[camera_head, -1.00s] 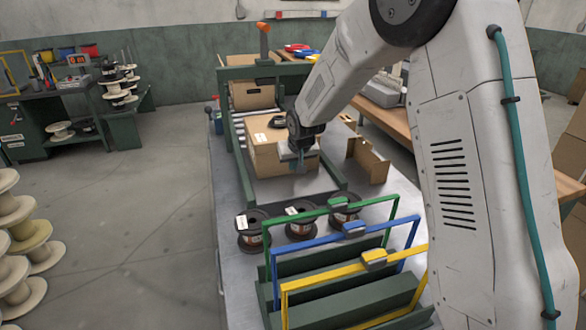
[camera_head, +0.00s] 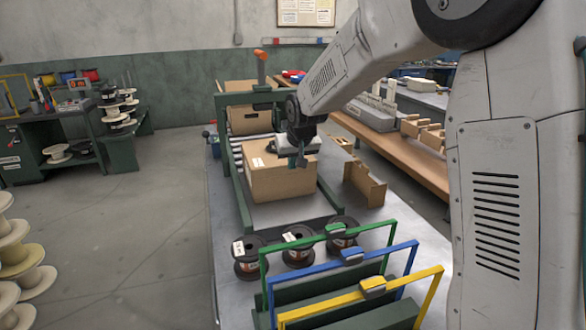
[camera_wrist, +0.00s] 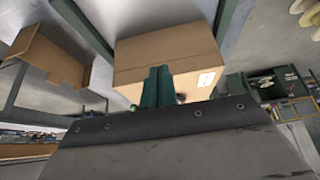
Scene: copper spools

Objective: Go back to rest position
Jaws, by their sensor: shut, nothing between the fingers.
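My gripper (camera_head: 301,158) hangs from my raised arm above the right part of a closed cardboard box (camera_head: 275,184). It is shut and empty. In the wrist view, the shut green fingers (camera_wrist: 158,88) show in front of the box (camera_wrist: 190,50), which bears a white label. I cannot tell the exact gap between the fingers and the box. Several black spools with white labels stand in a row in front of the box: a left one (camera_head: 249,262), a middle one (camera_head: 298,250) and a right one (camera_head: 342,236), partly behind the frames.
Green (camera_head: 375,225), blue (camera_head: 409,262) and yellow (camera_head: 433,293) frames stand at the table's near end. An open cardboard piece (camera_head: 365,186) stands right of the box. A wooden bench (camera_head: 405,155) runs along the right. Pale spools (camera_head: 15,255) are stacked at left; the floor between is clear.

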